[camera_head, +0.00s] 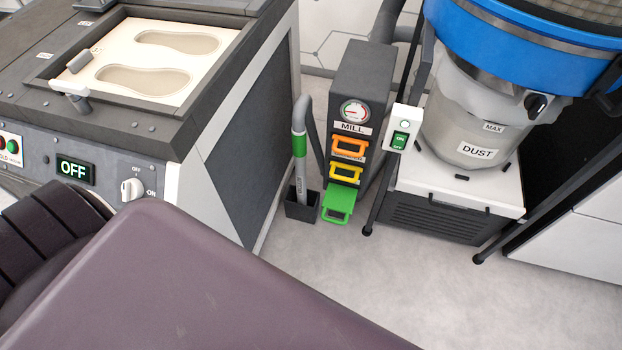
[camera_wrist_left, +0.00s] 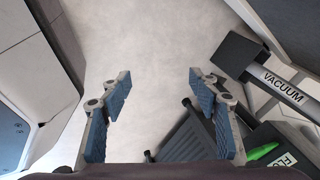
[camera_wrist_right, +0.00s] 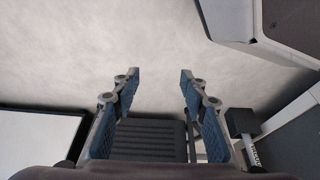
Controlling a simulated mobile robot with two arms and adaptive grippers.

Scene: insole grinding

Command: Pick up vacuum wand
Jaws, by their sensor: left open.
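The vacuum wand (camera_head: 299,145) is a grey tube with a green band. It stands upright in a small black holder (camera_head: 302,208) on the floor, between the grinding machine and the dark MILL unit. In the left wrist view the wand (camera_wrist_left: 283,86), lettered VACUUM, and its holder (camera_wrist_left: 234,54) lie to the right of my left gripper (camera_wrist_left: 160,78). That gripper is open and empty, apart from the wand. My right gripper (camera_wrist_right: 158,80) is also open and empty; the holder (camera_wrist_right: 241,122) shows to its right. Neither gripper shows in the head view.
The MILL unit (camera_head: 362,85) has orange, yellow and green handles. A dust collector (camera_head: 470,120) with a blue top stands right of it. The grinding machine (camera_head: 215,130), its display reading OFF, holds two insole shapes. Bare floor (camera_head: 400,270) lies in front.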

